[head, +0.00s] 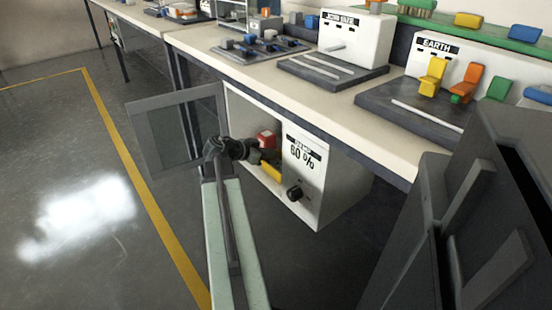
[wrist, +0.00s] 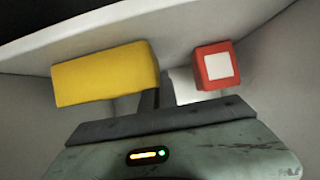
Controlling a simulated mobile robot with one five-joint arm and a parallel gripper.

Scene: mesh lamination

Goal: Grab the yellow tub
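The yellow tub (head: 271,171) is inside the open white cabinet, low and partly hidden behind my gripper in the head view. In the wrist view the yellow tub (wrist: 105,75) is a plain block shape at the upper left, close in front of the gripper body. My gripper (head: 262,155) reaches through the cabinet opening, right beside or over the tub. I cannot tell whether it touches the tub. The fingers are mostly hidden, and their opening does not show. The wrist view shows the grey-green gripper body (wrist: 170,150) with a dark bar across it.
A red box (head: 266,139) is also in the cabinet; its white square face shows in the wrist view (wrist: 214,66). The cabinet (head: 303,180) has a black knob, and its dark-framed door (head: 176,135) stands open at left. The workbench (head: 225,62) runs above. Floor at left is clear.

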